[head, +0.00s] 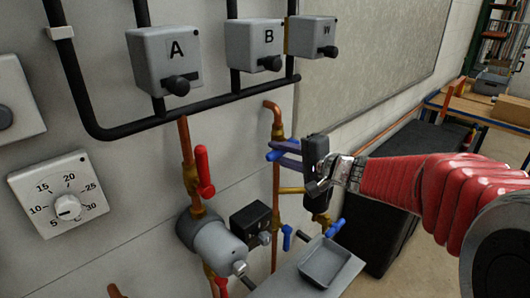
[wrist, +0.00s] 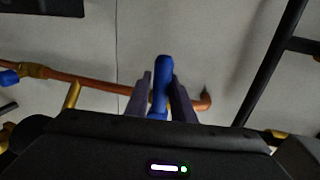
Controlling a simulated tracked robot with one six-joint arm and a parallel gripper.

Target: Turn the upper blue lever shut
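The upper blue lever (head: 274,155) is on the right copper pipe, just below its top bend, and points across the pipe. In the wrist view the lever (wrist: 163,82) stands between the two purple-grey fingers of my gripper (wrist: 162,95). A thin gap shows on the left of the lever; the right finger is very close to it, and I cannot tell if it touches. In the head view my gripper (head: 288,154) reaches in from the right, with its fingers apart around the lever. The fingers and gripper body hide part of the lever and its valve.
A red lever (head: 204,171) is on the pipe to the left. Lower blue levers (head: 287,238) (head: 335,229) lie below, near a grey tray (head: 325,262). Grey boxes A (head: 165,60), B (head: 253,45) and W (head: 312,37) with black conduit hang above. A dial (head: 60,195) is at left.

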